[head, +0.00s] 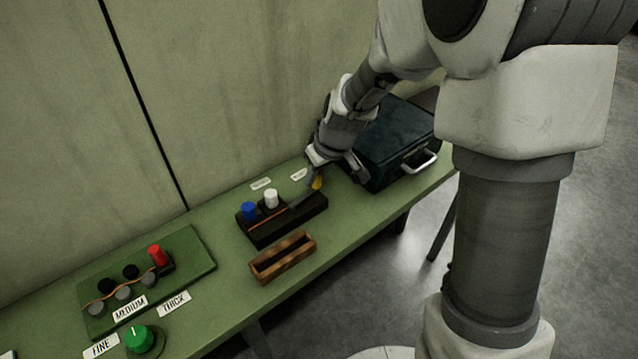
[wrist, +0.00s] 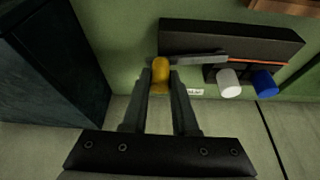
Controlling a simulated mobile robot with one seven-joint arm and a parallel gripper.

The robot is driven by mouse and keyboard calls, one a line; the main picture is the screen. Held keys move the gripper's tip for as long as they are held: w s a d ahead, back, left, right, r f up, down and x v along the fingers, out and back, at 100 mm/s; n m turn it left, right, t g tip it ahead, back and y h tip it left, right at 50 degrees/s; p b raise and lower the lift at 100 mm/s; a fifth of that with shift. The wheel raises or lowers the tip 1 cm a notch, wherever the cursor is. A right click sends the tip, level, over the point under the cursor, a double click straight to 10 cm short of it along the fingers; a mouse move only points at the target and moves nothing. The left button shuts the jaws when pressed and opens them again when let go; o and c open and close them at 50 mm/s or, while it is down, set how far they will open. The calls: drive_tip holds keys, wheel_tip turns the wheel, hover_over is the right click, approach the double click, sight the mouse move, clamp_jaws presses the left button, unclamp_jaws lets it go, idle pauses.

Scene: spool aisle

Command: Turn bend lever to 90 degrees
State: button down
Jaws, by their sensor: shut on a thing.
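The bend lever is a grey bar (head: 300,201) with an upright yellow handle (head: 317,184) at its outer end. It sits on a black block (head: 290,228) that also carries a white knob (head: 271,198) and a blue knob (head: 249,211). A thin copper-coloured wire lies along the block. In the wrist view the bar (wrist: 205,59) lies nearly in line with the block (wrist: 230,40), pointing away from the knobs. My gripper (wrist: 161,78) is shut on the yellow handle (wrist: 160,66), one finger on each side. The lever's pivot is not clear.
A dark case (head: 395,145) with a metal handle stands close to my gripper. An open wooden box (head: 283,257) lies in front of the block. A green board (head: 190,250) with pegs and a red knob, and a green dial (head: 139,338), are at the left. A wall runs behind.

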drive_tip(key=n+b, duration=0.1)
drive_tip(key=w+a+n+y+b, duration=0.1)
drive_tip(key=shift+w+f+n, duration=0.2)
drive_tip(key=shift+w+n, duration=0.05)
drive_tip(key=shift+n, duration=0.15)
drive_tip(key=a+n, duration=0.1)
drive_tip(key=w+a+n+g, duration=0.1)
drive_tip(key=n, duration=0.1)
drive_tip(key=n+g+y+b, duration=0.1)
drive_tip(key=shift+w+a+r+n, duration=0.15)
drive_tip(key=shift+a+r+n, duration=0.15)
drive_tip(key=shift+a, duration=0.1)
drive_tip(key=a+n, duration=0.1)
drive_tip(key=n+g+p, duration=0.1)
drive_tip(key=shift+w+a+n, duration=0.15)
drive_tip(key=shift+a+n, duration=0.15)
drive_tip(key=shift+a, duration=0.1)
drive_tip(key=a+n+g+p, duration=0.1)
drive_tip(key=n, duration=0.1)
drive_tip(key=shift+a+n, duration=0.3)
drive_tip(key=shift+a, duration=0.05)
drive_tip(key=shift+s+a+n+g+p, duration=0.2)
drive_tip(key=shift+a+n+g+p, duration=0.15)
drive_tip(key=shift+a+n+p, duration=0.35)
drive_tip(key=shift+s+a+n+g+p, duration=0.2)
drive_tip(key=shift+a+n+g+p, duration=0.15)
drive_tip(key=shift+n, duration=0.65)
drive_tip(key=shift+f, duration=0.1)
drive_tip(key=c, duration=0.7)
unclamp_jaws()
